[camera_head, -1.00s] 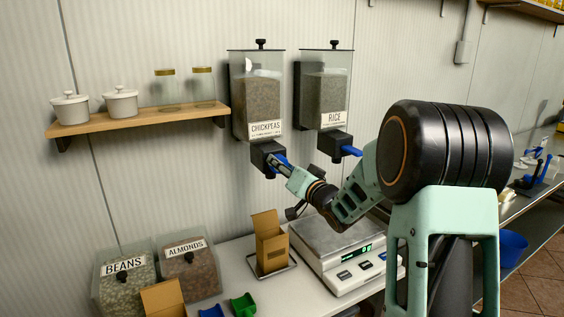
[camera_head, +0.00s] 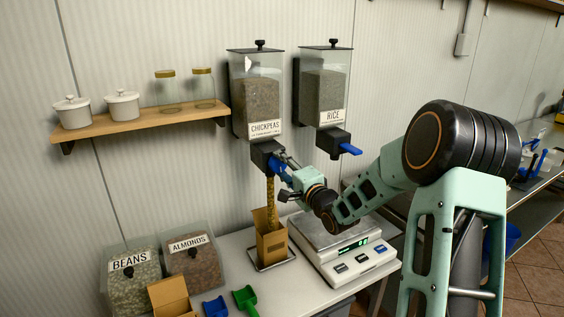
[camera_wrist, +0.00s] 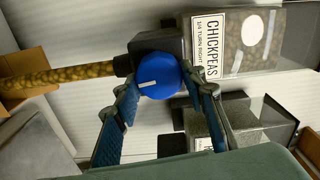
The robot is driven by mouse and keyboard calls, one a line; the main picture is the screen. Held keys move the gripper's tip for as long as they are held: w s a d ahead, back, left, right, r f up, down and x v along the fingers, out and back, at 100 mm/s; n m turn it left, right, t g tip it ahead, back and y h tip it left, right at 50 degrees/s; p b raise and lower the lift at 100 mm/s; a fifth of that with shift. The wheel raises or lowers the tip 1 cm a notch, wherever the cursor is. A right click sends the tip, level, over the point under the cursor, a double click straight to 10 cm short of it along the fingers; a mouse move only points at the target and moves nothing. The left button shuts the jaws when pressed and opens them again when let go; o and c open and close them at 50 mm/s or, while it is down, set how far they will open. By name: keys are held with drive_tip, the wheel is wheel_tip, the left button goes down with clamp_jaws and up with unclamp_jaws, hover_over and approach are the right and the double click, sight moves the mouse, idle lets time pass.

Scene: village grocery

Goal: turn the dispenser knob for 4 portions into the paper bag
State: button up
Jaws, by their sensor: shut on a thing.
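The chickpeas dispenser (camera_head: 257,97) hangs on the wall, and its label reads CHICKPEAS in the wrist view (camera_wrist: 213,45). Its blue knob (camera_wrist: 156,76) has a white mark and sits between the blue-padded fingers of my gripper (camera_wrist: 160,92), which is shut on it. In the head view my gripper (camera_head: 283,168) is at the dispenser's outlet. A stream of chickpeas (camera_head: 271,205) falls from the outlet into the open paper bag (camera_head: 272,244), which stands upright below on a small tray. The bag's contents are hidden.
The rice dispenser (camera_head: 325,95) with its blue knob hangs close to the right. A scale (camera_head: 345,262) stands right of the bag. Bins of beans (camera_head: 134,284) and almonds (camera_head: 193,262), another box (camera_head: 170,298) and blue and green scoops (camera_head: 246,299) are at the left.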

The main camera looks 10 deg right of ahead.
drive_tip(key=shift+m+p, duration=0.3)
drive_tip(key=shift+m, duration=0.2)
idle(0.3)
drive_tip(key=o, duration=1.2)
drive_tip(key=shift+c, duration=0.2)
drive_tip(key=v, duration=1.2)
